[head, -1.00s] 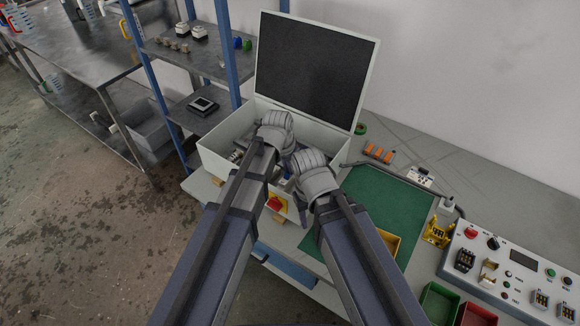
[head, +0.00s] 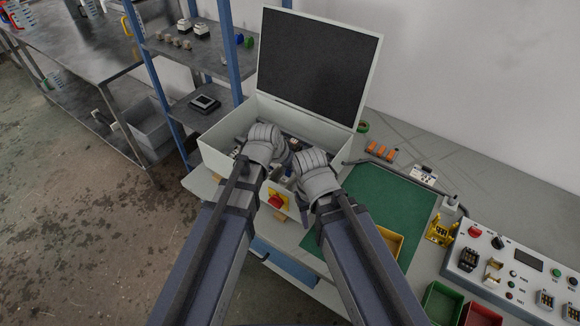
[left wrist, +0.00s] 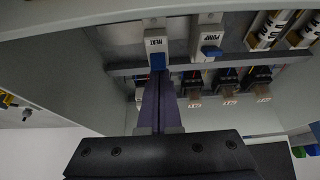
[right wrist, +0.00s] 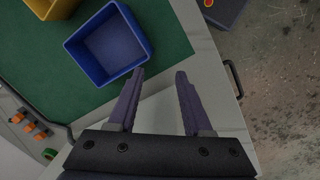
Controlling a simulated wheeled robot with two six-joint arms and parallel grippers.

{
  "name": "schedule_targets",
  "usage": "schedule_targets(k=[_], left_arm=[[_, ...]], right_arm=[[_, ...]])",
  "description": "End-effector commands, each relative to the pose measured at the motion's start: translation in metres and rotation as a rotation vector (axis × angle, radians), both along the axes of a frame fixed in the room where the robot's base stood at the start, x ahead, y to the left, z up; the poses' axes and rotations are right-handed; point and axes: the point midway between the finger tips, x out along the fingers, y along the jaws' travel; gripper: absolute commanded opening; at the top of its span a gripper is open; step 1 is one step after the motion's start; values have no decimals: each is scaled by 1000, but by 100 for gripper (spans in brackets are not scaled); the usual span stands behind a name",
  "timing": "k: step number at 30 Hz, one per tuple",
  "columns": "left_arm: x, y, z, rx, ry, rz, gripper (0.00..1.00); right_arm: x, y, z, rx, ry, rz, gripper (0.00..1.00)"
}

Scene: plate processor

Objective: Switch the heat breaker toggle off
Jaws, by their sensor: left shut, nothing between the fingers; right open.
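The heat breaker (left wrist: 156,43) is a white block marked HEAT inside the cabinet in the left wrist view. Its blue toggle (left wrist: 157,62) sits at the block's lower end. My left gripper (left wrist: 159,76) is shut and empty, its fingertips right at the toggle; I cannot tell whether they touch it. The pump breaker (left wrist: 208,38) with its own blue toggle is just to the right. In the head view my left gripper (head: 264,144) reaches into the open white cabinet (head: 218,148), and its fingertips are hidden. My right gripper (right wrist: 159,73) is open and empty over the bench.
A red rotary switch (head: 278,201) is on the cabinet's front. The raised lid (head: 318,68) stands behind. In the right wrist view a blue bin (right wrist: 108,47) and a yellow bin (right wrist: 50,8) lie near my right fingers. Wiring and terminals crowd the cabinet interior.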

Motion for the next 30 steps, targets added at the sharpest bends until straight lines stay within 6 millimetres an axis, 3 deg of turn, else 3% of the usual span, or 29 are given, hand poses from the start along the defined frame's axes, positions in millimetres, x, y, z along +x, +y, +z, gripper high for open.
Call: schedule_targets(k=[9,30], left_arm=[[-10,7,1,-17,-26,1,0],[3,-1,-7,-16,-27,0,0]], right_arm=[[0,0,-2,0,0,0,50],[0,0,-10,0,0,0,50]])
